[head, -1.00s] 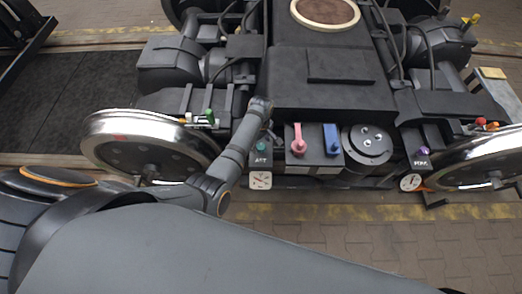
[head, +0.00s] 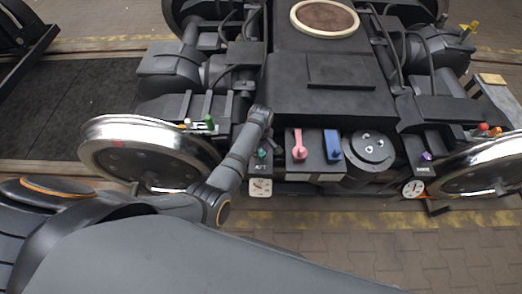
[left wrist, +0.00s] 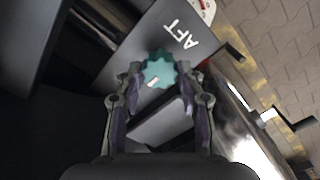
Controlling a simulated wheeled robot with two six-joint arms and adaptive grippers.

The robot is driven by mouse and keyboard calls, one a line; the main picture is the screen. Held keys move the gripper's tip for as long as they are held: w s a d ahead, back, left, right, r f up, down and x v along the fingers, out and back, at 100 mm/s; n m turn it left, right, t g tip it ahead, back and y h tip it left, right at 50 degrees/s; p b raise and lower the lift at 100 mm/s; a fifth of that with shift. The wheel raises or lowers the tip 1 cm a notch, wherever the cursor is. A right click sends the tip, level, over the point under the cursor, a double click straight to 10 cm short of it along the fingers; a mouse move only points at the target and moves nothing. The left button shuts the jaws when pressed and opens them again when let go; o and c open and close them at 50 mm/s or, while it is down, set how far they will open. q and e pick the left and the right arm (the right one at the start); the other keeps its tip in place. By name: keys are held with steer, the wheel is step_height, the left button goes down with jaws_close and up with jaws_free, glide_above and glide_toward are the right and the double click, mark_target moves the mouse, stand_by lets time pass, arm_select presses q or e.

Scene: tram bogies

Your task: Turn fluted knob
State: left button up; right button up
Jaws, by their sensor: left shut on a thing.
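A teal fluted knob (left wrist: 160,66) sits on a dark plate marked AFT in the left wrist view. A small pale mark shows on its near side. My left gripper (left wrist: 160,78) is shut on the knob, one finger on each side of it. In the head view the teal knob (head: 262,154) shows just right of my left arm's wrist, and the fingers are hidden there. A white dial (head: 260,187) sits below the knob; its needle is too small to read surely. My right gripper is not in view.
Right of the knob stand a red lever (head: 299,148), a blue lever (head: 333,146) and a round dark cover (head: 369,147). A purple knob (head: 427,156) and another dial (head: 413,189) are further right. A shiny wheel (head: 150,150) stands close by my left arm.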

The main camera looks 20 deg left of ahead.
arm_select(q)
steer(key=shift+r+m+p, duration=0.25)
steer(key=shift+m+p, duration=1.05)
steer(key=shift+p, duration=0.05)
steer(key=m+p, duration=0.2)
steer(key=m, duration=0.2)
steer(key=shift+f+m+p, duration=0.1)
steer(key=shift+m+p, duration=0.2)
steer(key=shift+p, duration=0.1)
steer(key=m+p, duration=0.1)
steer(key=m, duration=0.3)
steer(key=shift+m+p, duration=0.3)
steer(key=m+p, duration=0.1)
steer(key=m, duration=0.4)
steer(key=shift+f, duration=0.1)
steer(key=m+p, duration=0.1)
steer(key=m, duration=0.4)
steer(key=shift+m, duration=0.4)
steer(key=m, duration=0.5)
steer(key=shift+m, duration=0.3)
steer(key=m, duration=0.5)
steer(key=shift+p, duration=0.3)
steer(key=m, duration=0.6)
steer(key=shift+m, duration=0.3)
